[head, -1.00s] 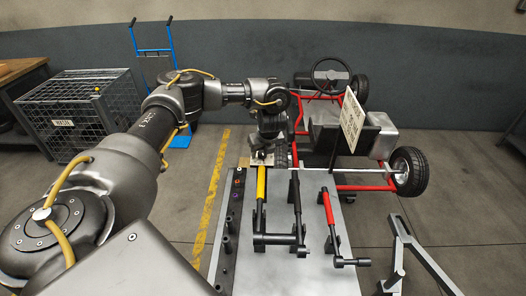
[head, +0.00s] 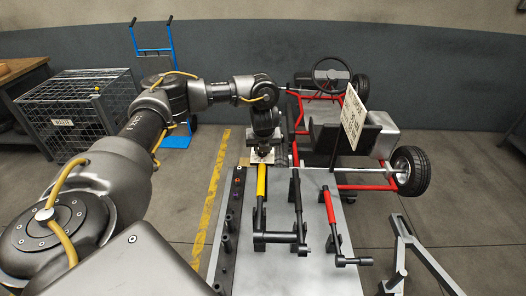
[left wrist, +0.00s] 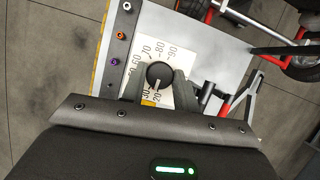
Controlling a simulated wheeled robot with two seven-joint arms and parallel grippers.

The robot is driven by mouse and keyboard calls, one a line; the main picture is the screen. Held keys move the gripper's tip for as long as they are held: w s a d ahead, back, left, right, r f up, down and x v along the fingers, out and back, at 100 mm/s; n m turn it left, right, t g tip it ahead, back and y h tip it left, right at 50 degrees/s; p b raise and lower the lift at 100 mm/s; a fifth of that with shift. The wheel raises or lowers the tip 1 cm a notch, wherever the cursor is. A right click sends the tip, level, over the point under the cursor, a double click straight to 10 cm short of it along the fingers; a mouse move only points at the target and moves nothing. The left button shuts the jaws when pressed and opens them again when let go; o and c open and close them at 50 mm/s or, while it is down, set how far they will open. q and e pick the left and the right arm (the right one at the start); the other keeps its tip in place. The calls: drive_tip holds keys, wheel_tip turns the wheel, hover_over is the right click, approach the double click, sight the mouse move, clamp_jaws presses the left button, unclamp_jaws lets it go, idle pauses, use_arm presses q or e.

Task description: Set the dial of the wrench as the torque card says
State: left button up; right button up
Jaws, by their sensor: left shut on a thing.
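A round black dial knob (left wrist: 159,72) sits on a white plate (left wrist: 178,48) printed with numbers from about 20 to 90. A pale mark on the knob points down the picture, towards the 20 and 30 side. My left gripper (left wrist: 159,84) is shut on the knob, one finger on each side; in the head view the gripper (head: 262,152) hides the knob. The yellow-handled wrench (head: 261,183) lies just in front of the plate. A pale card (head: 352,116) stands by the kart; its print is too small to read. My right gripper is out of view.
A black-handled tool (head: 297,196) and a red-handled tool (head: 329,207) lie right of the yellow one on the grey bench (head: 300,278). Sockets (head: 227,243) line its left edge. The red kart (head: 375,188) stands behind, a wire cage (head: 75,105) far left.

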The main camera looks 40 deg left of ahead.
use_arm(q)
drive_tip(key=m+b, duration=0.1)
drive_tip(key=m, duration=0.1)
drive_tip(key=m+h+b, duration=0.1)
drive_tip(key=m+b, duration=0.1)
drive_tip(key=m+t+h+b, duration=0.1)
drive_tip(key=m, duration=0.1)
drive_tip(key=shift+s+a+f, duration=0.1)
drive_tip(key=shift+a+f, duration=0.1)
drive_tip(key=shift+f, duration=0.05)
drive_tip(key=m+h+b, duration=0.1)
drive_tip(key=m+b, duration=0.1)
drive_tip(key=m, duration=0.1)
drive_tip(key=shift+a+r+m+h+b, duration=0.15)
drive_tip(key=shift+m+h+b, duration=0.2)
drive_tip(key=shift+m+h, duration=0.45)
drive_tip(key=m, duration=0.3)
drive_tip(key=shift+h, duration=0.3)
drive_tip(key=shift+r+m+g, duration=0.1)
drive_tip(key=shift+m+g, duration=0.3)
drive_tip(key=shift+m, duration=0.5)
drive_tip(key=shift+a+r+m+g+h+p, duration=0.1)
drive_tip(key=shift+m+g+h+p, duration=0.35)
drive_tip(key=shift+m, duration=0.75)
drive_tip(key=shift+m+g+h+p, duration=0.25)
drive_tip(key=shift+m+h+p, duration=0.2)
drive_tip(key=shift+m+p, duration=0.65)
drive_tip(key=shift+f+m, duration=0.2)
drive_tip(key=shift+m, duration=0.1)
